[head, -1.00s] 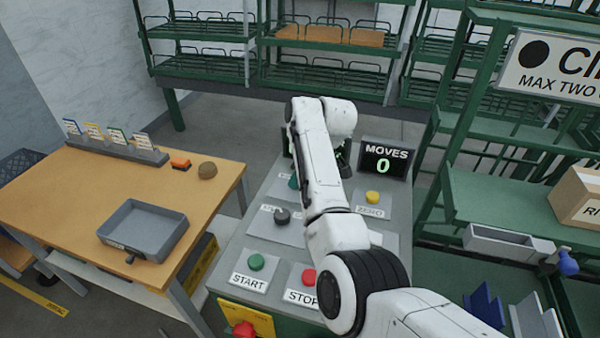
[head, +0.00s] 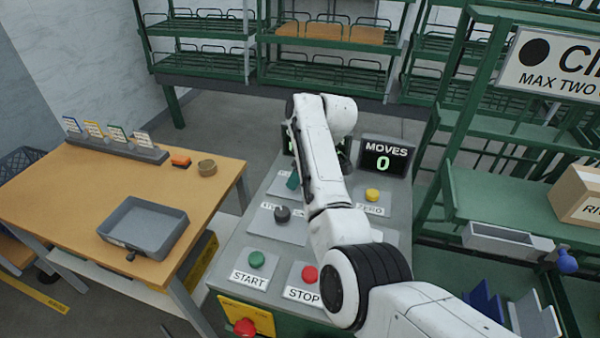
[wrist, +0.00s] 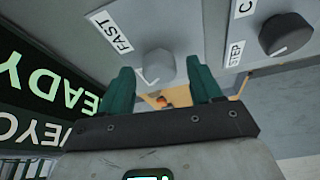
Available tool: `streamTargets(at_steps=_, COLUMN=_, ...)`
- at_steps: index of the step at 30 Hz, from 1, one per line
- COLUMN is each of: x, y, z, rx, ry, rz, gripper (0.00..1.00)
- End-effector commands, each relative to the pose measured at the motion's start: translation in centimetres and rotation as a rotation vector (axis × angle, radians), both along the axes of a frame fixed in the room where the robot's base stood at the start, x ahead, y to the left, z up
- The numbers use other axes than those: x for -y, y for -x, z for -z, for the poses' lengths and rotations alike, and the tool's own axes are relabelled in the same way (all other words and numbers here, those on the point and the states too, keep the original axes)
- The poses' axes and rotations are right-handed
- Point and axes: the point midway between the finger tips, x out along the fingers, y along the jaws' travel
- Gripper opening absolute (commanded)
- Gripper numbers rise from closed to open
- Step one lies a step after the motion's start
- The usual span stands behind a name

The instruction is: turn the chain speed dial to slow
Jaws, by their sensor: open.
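The chain speed dial is most likely the grey round knob (wrist: 156,66) beside a FAST label in the wrist view. A pale pointer mark shows at its lower edge; no SLOW label is visible. My gripper (wrist: 162,88) is open, with its two teal fingers apart just below the knob in the picture and nothing between them. They do not appear to touch it. In the head view my gripper (head: 293,181) is mostly behind my arm, with a teal finger showing over the panel. My arm and gripper hide the dial there.
A darker knob (wrist: 286,34) labelled STEP sits to the right; it also shows in the head view (head: 282,213). Green START (head: 257,259), red STOP (head: 310,273) and yellow ZERO (head: 372,194) buttons share the panel. The MOVES display (head: 386,158) reads 0. A READY screen (wrist: 45,85) stands close left.

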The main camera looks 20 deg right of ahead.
Motion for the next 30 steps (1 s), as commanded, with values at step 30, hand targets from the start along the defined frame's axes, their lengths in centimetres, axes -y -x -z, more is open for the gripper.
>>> streamTargets(at_steps=30, x=2.9, y=2.9, z=-9.9, rx=0.000, ry=0.000, rz=0.000, gripper=0.64)
